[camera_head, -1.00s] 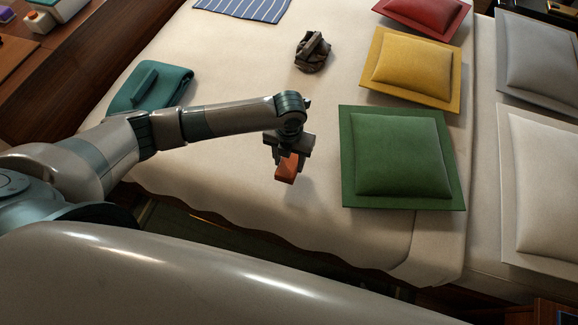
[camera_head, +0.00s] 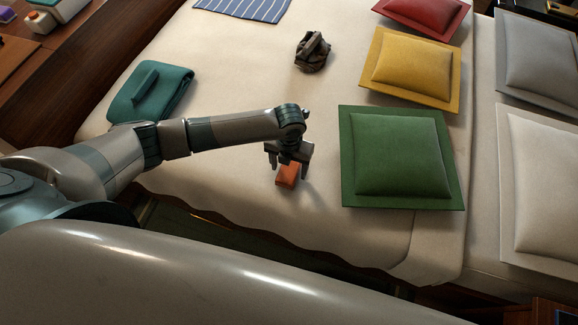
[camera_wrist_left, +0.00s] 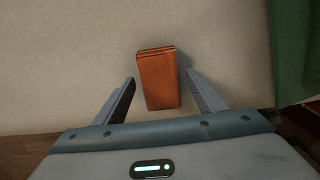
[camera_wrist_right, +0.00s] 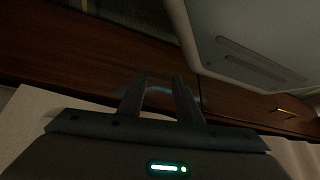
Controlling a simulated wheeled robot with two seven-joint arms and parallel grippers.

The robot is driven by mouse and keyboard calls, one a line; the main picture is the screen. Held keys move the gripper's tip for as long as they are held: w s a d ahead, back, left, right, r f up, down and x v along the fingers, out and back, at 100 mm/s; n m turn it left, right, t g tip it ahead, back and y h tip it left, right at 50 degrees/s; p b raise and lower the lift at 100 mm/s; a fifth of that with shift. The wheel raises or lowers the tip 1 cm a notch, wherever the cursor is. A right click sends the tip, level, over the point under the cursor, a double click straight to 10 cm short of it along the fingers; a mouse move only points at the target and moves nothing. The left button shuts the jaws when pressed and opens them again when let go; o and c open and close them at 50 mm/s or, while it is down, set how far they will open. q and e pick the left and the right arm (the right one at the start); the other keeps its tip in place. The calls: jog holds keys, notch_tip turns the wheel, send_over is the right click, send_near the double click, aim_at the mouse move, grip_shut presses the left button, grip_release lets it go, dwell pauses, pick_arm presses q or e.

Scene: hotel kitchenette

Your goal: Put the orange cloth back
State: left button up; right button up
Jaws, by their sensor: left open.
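The orange cloth (camera_head: 287,174) is a small folded block lying on the pale bedspread, left of the green cushion. My left gripper (camera_head: 288,170) is right above it, pointing down, open, with one finger on each side. In the left wrist view the orange cloth (camera_wrist_left: 160,85) lies between the two spread fingers, with a visible gap on both sides. My right gripper (camera_wrist_right: 161,78) shows only in its own wrist view, empty, its fingers apart with a narrow gap, in front of dark wood.
The green cushion (camera_head: 402,155) lies close to the right. A yellow cushion (camera_head: 416,65), a dark crumpled object (camera_head: 312,54), a striped blue cloth (camera_head: 242,8) and a folded teal item (camera_head: 150,92) lie farther off. The bedspread (camera_head: 235,70) around the orange cloth is clear.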

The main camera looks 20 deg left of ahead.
aim_at(289, 169)
pick_arm(q)
jog(key=shift+w+r, duration=0.1)
jog(key=shift+r, duration=0.75)
notch_tip(289, 169, up, 10)
jog(key=b, duration=0.1)
jog(key=shift+r, duration=0.15)
pick_arm(e)
jog(key=shift+t, duration=0.7)
jog(key=w, duration=0.1)
jog(key=w+a+r, duration=0.2)
jog(key=w, duration=0.1)
jog(key=shift+a, duration=0.1)
jog(key=shift+s, duration=0.15)
jog(key=shift+d+f, duration=0.1)
jog(key=shift+d, duration=0.1)
